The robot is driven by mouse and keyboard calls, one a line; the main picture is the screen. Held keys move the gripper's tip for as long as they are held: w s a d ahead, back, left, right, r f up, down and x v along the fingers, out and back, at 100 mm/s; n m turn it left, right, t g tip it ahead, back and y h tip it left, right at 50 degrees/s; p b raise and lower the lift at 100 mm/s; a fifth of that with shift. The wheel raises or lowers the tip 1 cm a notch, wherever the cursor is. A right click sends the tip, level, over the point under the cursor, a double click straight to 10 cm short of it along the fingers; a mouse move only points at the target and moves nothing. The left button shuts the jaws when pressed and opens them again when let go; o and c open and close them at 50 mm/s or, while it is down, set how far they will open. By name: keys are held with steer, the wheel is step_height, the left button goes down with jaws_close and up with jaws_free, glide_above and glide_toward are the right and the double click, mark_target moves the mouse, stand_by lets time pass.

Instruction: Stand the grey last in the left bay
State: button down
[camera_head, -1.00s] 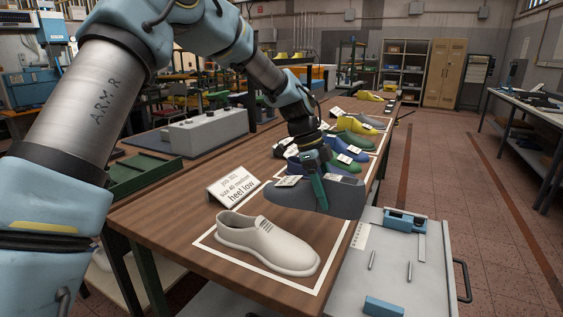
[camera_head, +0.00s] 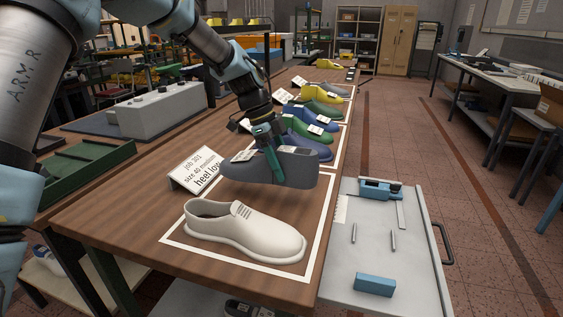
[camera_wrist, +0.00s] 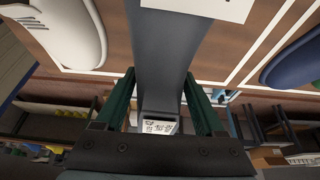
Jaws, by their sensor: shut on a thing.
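The grey last (camera_head: 300,168) hangs level in the air over the wooden bench, just behind a white shoe. My gripper (camera_head: 276,168) is shut on it from above, with green fingers on either side. In the wrist view the grey last (camera_wrist: 160,45) runs between the two fingers (camera_wrist: 160,103), with a small printed label near its end. A white-outlined bay (camera_head: 306,262) at the near end of the bench holds the white shoe (camera_head: 245,230). More outlined bays run further along the bench. I cannot tell which one is the left bay.
A job card (camera_head: 198,168) reading "heel low" stands left of the shoe. Blue, green and yellow lasts (camera_head: 305,122) line the bench behind the held last. A grey trolley top (camera_head: 395,250) with a blue block (camera_head: 375,284) and tools adjoins the bench's right side.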

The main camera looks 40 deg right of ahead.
steer(key=shift+f, duration=0.1)
steer(key=shift+f+b, duration=1.7)
steer(key=shift+f, duration=1.25)
steer(key=shift+f, duration=0.15)
jaws_free()
steer(key=shift+f, duration=0.1)
steer(key=b+v, duration=0.2)
steer(key=v, duration=0.9)
